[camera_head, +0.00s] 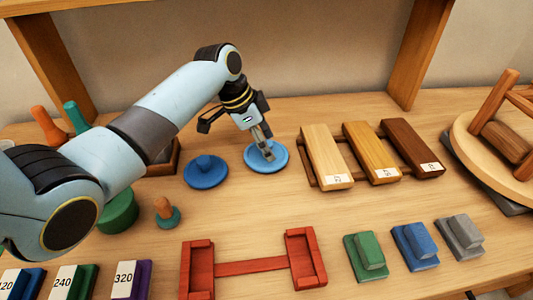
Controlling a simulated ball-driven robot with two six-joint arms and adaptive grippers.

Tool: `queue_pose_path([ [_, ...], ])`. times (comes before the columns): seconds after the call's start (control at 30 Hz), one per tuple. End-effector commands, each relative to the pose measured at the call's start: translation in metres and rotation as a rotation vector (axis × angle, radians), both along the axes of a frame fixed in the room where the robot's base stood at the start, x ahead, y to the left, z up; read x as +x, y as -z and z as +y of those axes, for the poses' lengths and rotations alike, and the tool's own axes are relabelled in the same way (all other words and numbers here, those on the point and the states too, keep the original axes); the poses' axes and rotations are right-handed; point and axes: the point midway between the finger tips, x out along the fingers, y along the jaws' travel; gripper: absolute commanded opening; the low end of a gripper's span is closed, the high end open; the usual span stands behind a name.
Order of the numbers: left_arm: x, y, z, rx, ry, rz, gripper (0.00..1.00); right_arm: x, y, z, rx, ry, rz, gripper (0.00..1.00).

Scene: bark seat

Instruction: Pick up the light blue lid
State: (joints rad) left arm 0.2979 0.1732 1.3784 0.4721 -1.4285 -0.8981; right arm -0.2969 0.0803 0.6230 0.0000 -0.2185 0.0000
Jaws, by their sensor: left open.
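The light blue lid (277,165) is a round disc lying flat on the wooden bench, near the middle of the head view. My left gripper (268,154) points down right over it, with its fingertips at the lid's centre, hiding most of any knob there. The gripper is open; I cannot tell whether the fingers touch the lid. A darker blue lid (205,172) with a round knob lies just to the left. My right gripper is not in view.
A red frame (252,267) lies in front, with green, blue and grey blocks (414,246) at front right. A green container (119,212) and small peg (166,213) stand left. Bench between is clear.

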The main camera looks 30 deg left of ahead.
Motion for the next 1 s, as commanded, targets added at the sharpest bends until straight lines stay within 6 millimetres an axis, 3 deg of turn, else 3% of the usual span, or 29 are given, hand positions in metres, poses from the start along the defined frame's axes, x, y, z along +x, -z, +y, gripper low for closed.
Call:
queue_pose_path([
  [0.2,0.0004,0.0005,0.0000,0.001,0.001,-0.001,0.56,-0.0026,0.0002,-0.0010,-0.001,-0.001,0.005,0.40],
  [0.63,0.0002,0.0003,0.0001,0.000,0.000,0.000,0.01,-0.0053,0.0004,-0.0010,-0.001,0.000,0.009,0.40],
  [1.0,0.0007,-0.0065,0.0003,0.001,0.001,-0.001,0.01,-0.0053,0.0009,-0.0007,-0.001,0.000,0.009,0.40],
])
